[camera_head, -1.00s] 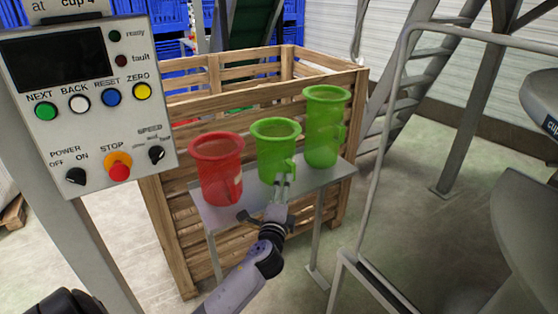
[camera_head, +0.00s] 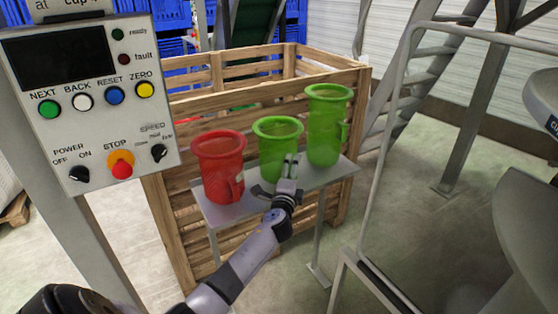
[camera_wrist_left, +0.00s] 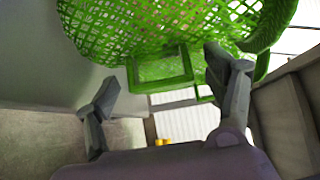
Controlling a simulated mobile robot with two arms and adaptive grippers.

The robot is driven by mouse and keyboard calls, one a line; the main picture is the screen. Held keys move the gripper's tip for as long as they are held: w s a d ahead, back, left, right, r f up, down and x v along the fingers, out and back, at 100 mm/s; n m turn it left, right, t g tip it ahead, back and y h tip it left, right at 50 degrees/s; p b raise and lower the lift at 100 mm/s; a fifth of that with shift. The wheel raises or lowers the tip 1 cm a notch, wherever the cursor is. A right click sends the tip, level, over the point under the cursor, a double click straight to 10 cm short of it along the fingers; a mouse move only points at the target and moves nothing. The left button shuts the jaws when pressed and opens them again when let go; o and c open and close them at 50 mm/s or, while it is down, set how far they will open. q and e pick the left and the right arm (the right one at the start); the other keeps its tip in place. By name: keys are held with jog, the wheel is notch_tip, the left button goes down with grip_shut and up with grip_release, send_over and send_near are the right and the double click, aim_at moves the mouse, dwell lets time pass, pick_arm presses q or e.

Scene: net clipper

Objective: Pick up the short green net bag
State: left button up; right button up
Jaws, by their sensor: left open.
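The short green net bag (camera_head: 277,140) stands upright, mouth up, in the middle of a narrow grey shelf (camera_head: 322,178), between a red net bag and a taller green one. My left gripper (camera_head: 290,160) is open at the front right of the short bag, by its handle side. In the left wrist view, the bag's green mesh (camera_wrist_left: 140,25) fills the top. Its square handle (camera_wrist_left: 163,78) shows between the spread fingers of the left gripper (camera_wrist_left: 161,68). I cannot tell whether the fingers touch it. My right gripper is not in view.
The red net bag (camera_head: 218,160) stands to the left and the taller green net bag (camera_head: 326,125) to the right, both close. A wooden crate (camera_head: 330,82) is behind the shelf. A control panel (camera_head: 80,95) is at left and a metal railing (camera_head: 381,150) at right.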

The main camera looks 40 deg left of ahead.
pick_arm(q)
jog(key=shift+c, duration=0.2)
jog(key=c, duration=0.7)
jog(key=shift+c, duration=1.4)
jog(key=shift+r, duration=0.1)
notch_tip(320, 180, up, 10)
jog(key=p, duration=0.3)
notch_tip(320, 180, up, 10)
jog(key=p, duration=0.1)
send_over(293, 145)
jog(key=d+v, duration=0.1)
jog(key=v, duration=0.3)
jog(key=shift+w+a, duration=0.1)
jog(key=shift+a, duration=0.05)
